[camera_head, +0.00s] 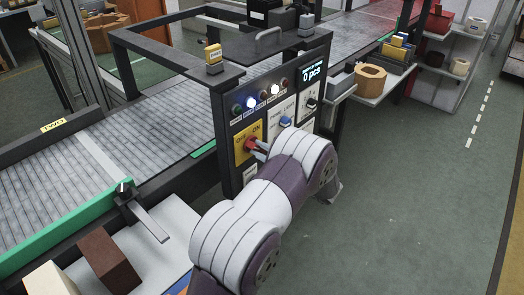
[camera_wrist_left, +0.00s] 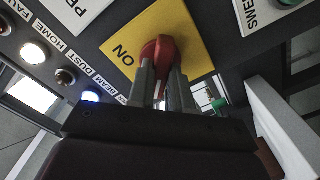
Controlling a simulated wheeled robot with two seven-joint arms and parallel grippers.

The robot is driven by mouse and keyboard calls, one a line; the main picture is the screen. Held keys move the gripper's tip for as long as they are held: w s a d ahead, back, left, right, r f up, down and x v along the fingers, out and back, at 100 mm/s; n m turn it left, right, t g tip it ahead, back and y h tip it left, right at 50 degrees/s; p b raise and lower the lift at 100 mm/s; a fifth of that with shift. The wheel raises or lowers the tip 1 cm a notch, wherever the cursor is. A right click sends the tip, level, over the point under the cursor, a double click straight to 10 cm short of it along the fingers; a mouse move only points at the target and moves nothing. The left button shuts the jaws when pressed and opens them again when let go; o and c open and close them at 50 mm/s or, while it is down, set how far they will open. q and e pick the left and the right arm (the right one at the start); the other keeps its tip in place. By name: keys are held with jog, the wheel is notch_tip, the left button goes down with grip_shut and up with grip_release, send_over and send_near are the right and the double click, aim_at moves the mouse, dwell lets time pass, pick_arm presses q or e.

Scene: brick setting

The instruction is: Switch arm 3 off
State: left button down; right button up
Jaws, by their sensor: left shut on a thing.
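A red rotary knob (camera_head: 250,142) sits on a yellow plate (camera_head: 241,154) marked OFF and ON on the dark control panel. In the left wrist view the red knob (camera_wrist_left: 160,48) stands on the yellow plate (camera_wrist_left: 192,38), with the word ON beside it. My left gripper (camera_head: 258,149) reaches the panel from the front. Its two fingers (camera_wrist_left: 162,80) are shut on the knob, one on each side. The fingers and wrist hide part of the plate, and I cannot tell exactly which way the knob points. My right gripper is not in view.
Indicator lamps (camera_head: 263,95), a blue knob (camera_head: 285,121) and a black knob (camera_head: 311,103) share the panel. A display (camera_head: 312,73) reads 0 pcs. A conveyor (camera_head: 120,140) runs behind. The floor (camera_head: 410,190) at right is clear.

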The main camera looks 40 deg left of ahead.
pick_arm(q)
jog(key=c, duration=1)
grip_release()
jog(key=shift+c, duration=0.2)
jog(key=s+d, duration=0.1)
jog(key=d, duration=1.1)
jog(key=shift+d+b, duration=0.35)
jog(key=shift+b, duration=0.1)
